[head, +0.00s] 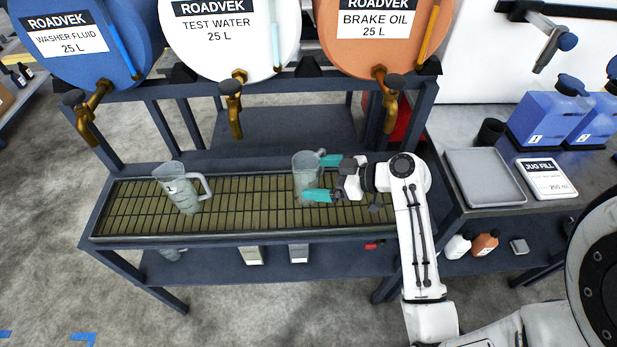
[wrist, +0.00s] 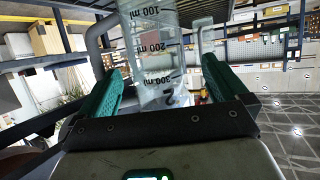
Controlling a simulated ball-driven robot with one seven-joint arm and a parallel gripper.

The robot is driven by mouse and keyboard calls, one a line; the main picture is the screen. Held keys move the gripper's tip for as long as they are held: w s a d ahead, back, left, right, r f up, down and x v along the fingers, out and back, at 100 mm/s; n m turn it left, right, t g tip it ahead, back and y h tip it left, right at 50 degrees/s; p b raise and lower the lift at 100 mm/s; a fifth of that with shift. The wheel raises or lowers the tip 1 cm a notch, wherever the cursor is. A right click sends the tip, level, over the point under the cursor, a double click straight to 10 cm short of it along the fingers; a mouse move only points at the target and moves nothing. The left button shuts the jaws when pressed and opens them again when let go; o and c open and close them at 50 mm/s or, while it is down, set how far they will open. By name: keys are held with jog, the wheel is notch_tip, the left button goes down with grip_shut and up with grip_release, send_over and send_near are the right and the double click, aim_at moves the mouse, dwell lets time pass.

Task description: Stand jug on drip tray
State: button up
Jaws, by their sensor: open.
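A clear jug (head: 304,182) stands upright on the slatted drip tray (head: 245,205), right of its middle. My gripper (head: 323,178) reaches in from the right. Its teal fingers are open, one toward the back and one toward the front of this jug. In the wrist view the jug (wrist: 152,50), with ml marks and a dark "2", shows between the two fingers (wrist: 165,88); I cannot tell whether they touch it. A second clear jug (head: 180,190) stands on the tray's left part, its handle to the right.
Blue, white and orange drums with brass taps (head: 233,105) hang over the tray's back. At the right, a bench holds a grey tray (head: 484,178), a "JUG FILL" card (head: 547,178) and blue containers (head: 549,118). The tray's middle is clear.

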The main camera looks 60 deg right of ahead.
jog(key=v, duration=0.8)
jog(key=shift+b, duration=0.45)
jog(key=shift+a, duration=0.1)
